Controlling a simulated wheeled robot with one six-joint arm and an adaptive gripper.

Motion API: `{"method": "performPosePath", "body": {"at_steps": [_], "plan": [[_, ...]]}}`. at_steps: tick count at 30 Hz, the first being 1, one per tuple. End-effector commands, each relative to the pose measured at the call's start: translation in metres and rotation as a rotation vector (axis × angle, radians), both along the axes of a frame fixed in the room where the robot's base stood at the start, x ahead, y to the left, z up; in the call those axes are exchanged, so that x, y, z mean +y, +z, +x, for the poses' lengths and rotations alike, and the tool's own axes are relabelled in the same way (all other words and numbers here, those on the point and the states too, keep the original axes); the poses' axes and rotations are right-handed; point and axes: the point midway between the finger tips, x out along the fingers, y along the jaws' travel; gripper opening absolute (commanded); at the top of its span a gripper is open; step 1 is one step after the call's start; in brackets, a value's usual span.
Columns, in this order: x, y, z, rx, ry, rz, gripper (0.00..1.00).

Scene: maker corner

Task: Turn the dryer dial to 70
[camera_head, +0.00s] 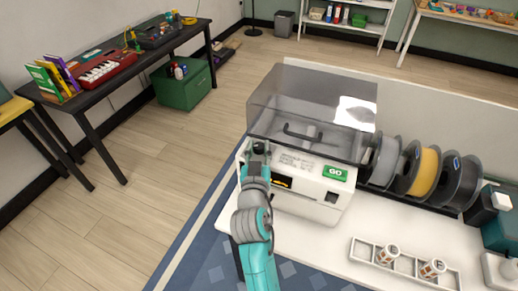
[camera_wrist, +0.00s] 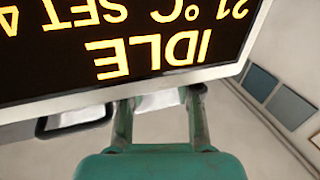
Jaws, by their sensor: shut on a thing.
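The dryer (camera_head: 318,200) is a white box with a clear smoky lid (camera_head: 290,95), on a white bench. Its front has a small dark display (camera_head: 281,183) with orange text. In the wrist view the display (camera_wrist: 120,80) is upside down and reads "IDLE" and "21 °C SET 4", cut off at the edge. My gripper (camera_head: 257,150) is at the left part of the dryer's front, beside the display. In the wrist view my gripper (camera_wrist: 158,98) is shut on a pale piece, apparently the dial (camera_wrist: 158,102), mostly hidden between the fingers. No dial marks are readable.
A green GO button (camera_head: 335,173) is right of the display. Several filament spools (camera_head: 424,172) stand right of the dryer.

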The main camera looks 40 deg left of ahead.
Motion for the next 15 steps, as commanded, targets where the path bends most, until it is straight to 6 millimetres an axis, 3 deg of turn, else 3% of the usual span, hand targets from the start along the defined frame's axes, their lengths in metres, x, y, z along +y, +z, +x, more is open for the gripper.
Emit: {"method": "performPosePath", "body": {"at_steps": [15], "plan": [[0.0049, -0.0006, -0.0022, 0.0, -0.278, -0.002, 0.0]]}}
